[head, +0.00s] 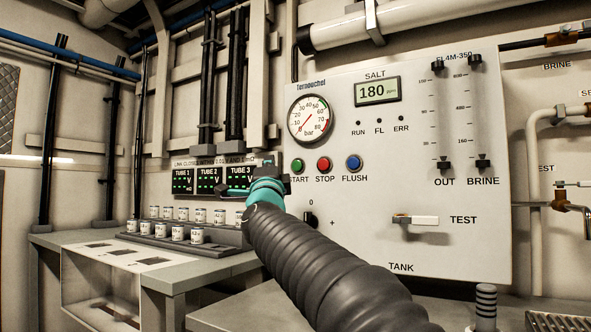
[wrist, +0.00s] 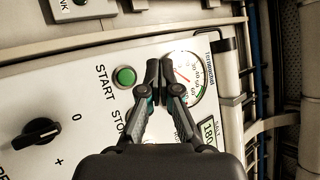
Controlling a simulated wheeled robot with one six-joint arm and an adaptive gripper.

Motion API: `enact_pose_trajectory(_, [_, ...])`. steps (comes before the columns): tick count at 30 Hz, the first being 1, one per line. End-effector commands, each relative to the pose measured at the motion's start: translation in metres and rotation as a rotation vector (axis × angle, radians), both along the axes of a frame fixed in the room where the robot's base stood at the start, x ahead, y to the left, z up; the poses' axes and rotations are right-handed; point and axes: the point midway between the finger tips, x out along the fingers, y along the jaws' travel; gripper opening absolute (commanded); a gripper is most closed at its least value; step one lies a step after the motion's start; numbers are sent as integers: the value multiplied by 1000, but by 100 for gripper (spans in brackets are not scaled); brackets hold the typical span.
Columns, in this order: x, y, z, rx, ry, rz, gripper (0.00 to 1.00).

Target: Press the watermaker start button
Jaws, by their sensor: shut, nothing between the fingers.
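The green START button (head: 298,165) is at the left of the white Ternouchel panel (head: 450,255), below the pressure gauge. It also shows in the wrist view (wrist: 124,77), with its START label beside it. My gripper (wrist: 158,72) has its fingers together and empty. In the wrist view its tips appear between the green button and the gauge, and the button's face is uncovered. In the head view my gripper (head: 285,183) is just below and left of the button. I cannot tell how far the tips are from the panel.
A red STOP button (head: 323,164) and a blue FLUSH button (head: 354,163) sit right of START. The gauge (head: 310,118) is above. A black knob (wrist: 33,133) and a TEST lever (head: 415,219) are lower. Tube displays (head: 209,180) and a bench with several small vials (head: 178,232) are left.

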Motion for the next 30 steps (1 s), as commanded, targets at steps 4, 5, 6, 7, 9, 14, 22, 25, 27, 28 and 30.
enact_pose_trajectory(4, [0,0,0,-1,1,0,0])
enact_pose_trajectory(5, [1,0,0,-1,1,0,0])
enact_pose_trajectory(6, [2,0,0,-2,1,1,0])
enact_pose_trajectory(7, [3,-1,0,-2,1,1,0])
enact_pose_trajectory(9, [6,-3,0,-2,1,1,0])
enact_pose_trajectory(14, [21,-12,-1,-3,2,1,0])
enact_pose_trajectory(22, [49,-30,0,-4,1,2,0])
enact_pose_trajectory(25, [58,-36,-1,-3,3,3,0])
enact_pose_trajectory(27, [63,-39,0,-3,2,4,0])
enact_pose_trajectory(28, [65,-40,0,-3,2,4,0])
enact_pose_trajectory(30, [68,-43,0,-3,2,4,0])
